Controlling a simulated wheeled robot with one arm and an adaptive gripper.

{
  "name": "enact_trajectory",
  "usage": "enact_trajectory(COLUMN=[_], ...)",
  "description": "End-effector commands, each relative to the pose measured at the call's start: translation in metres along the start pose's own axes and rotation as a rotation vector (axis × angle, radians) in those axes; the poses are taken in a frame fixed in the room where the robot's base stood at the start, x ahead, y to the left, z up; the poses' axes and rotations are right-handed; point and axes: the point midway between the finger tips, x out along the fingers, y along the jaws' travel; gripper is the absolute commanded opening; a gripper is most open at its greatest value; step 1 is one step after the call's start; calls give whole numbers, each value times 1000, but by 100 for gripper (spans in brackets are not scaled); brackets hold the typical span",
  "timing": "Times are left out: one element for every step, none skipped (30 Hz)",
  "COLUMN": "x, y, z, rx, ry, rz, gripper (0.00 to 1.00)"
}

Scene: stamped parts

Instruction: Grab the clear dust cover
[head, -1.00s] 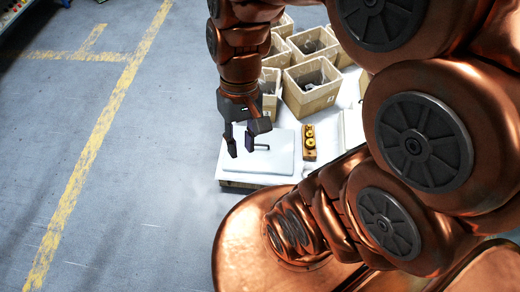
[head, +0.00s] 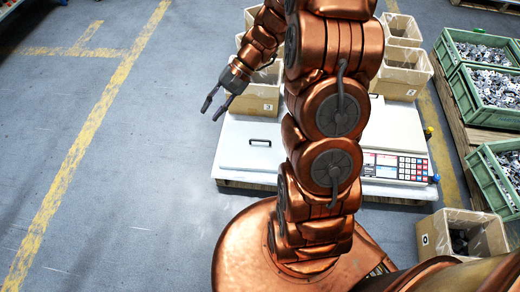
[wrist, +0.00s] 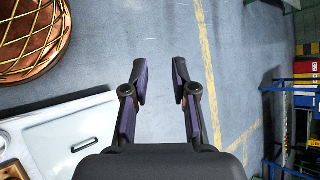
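A flat, pale cover (head: 240,152) with a dark bar handle (head: 260,142) lies on the left end of the white worktop; I take it for the dust cover, but cannot tell how clear it is. My arm hides its right part in the head view. It also shows at the lower left of the wrist view (wrist: 45,138), with its handle to the left of my fingers. My gripper (head: 215,107) is open and empty, up and to the left of the cover in the head view. In the wrist view my fingers (wrist: 160,85) are spread with only floor between them.
Cardboard boxes (head: 258,97) stand behind the cover. A scale with a keypad (head: 395,168) is to the right, past my arm. Green crates of metal parts (head: 490,85) and a box (head: 460,240) stand farther right. The floor on the left is clear.

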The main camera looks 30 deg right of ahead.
Motion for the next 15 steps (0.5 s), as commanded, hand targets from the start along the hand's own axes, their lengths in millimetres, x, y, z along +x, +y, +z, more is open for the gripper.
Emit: enact_trajectory(x=[9,11,14,16,17,19,22,23,25,28,29,31,32,34,36], y=[13,16,23,27,31,38,43,49,56,63,70,78,85,92,102], z=[-24,-34,-49,-60,-71,-86,-97,-108,-122,-133,-144,-158,-169,-180,-194], rx=[31,44,65,79,92,112,127,142,161,177,192,211,226,242,260], ry=[0,3,5,9,14,19,22,26,32,36,41,50,56,62,71], rz=[-38,-60,-89,-111,-133,-163,-184,-206,-234,-257,-278,-307,-328,-351,-378], gripper=[27,27,27,27,27,27,27,27,27,27,27,27,27,27,27])
